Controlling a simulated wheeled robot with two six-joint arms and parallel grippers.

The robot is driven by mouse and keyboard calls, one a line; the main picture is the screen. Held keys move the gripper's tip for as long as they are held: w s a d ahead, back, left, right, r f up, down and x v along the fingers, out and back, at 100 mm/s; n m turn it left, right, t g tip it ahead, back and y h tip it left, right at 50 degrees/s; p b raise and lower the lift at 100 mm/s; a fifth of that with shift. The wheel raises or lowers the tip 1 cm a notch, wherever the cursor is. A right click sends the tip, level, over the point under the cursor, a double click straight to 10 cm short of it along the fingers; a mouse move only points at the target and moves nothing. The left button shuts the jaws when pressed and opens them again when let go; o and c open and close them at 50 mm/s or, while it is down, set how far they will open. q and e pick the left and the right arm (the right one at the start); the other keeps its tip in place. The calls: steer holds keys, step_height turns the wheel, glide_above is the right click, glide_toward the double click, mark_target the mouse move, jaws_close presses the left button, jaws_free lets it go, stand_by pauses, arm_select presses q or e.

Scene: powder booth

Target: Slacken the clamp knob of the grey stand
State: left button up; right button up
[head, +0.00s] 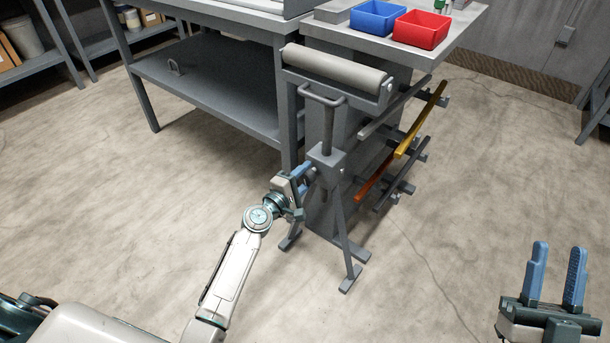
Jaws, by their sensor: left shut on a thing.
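The grey stand (328,160) stands upright on splayed feet in the middle of the head view, with a wide grey roller (335,68) across its top and a handle bar below the roller. My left gripper (306,178) reaches in from the left at the stand's mid-height collar, and its blue fingers are shut at the collar's left side. The clamp knob is hidden between or behind those fingers. My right gripper (555,275) is at the lower right, open and empty, with its blue fingers pointing up and apart, far from the stand.
A grey workbench (215,95) with a lower shelf stands behind the stand. A side table carries a blue bin (377,18) and a red bin (421,29). A rack with yellow (421,120), orange and grey bars juts out right of the stand. The floor in front is clear.

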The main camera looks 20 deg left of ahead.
steer(key=shift+f, duration=0.15)
arm_select(q)
steer(key=o, duration=1)
steer(key=shift+c, duration=0.2)
steer(key=shift+s+a, duration=0.1)
steer(key=shift+s, duration=0.05)
steer(key=v, duration=1)
steer(key=shift+s, duration=0.25)
arm_select(e)
steer(key=shift+s+r, duration=0.1)
steer(key=shift+r, duration=0.4)
arm_select(q)
steer(key=shift+a, duration=0.1)
arm_select(e)
steer(key=shift+f, duration=0.15)
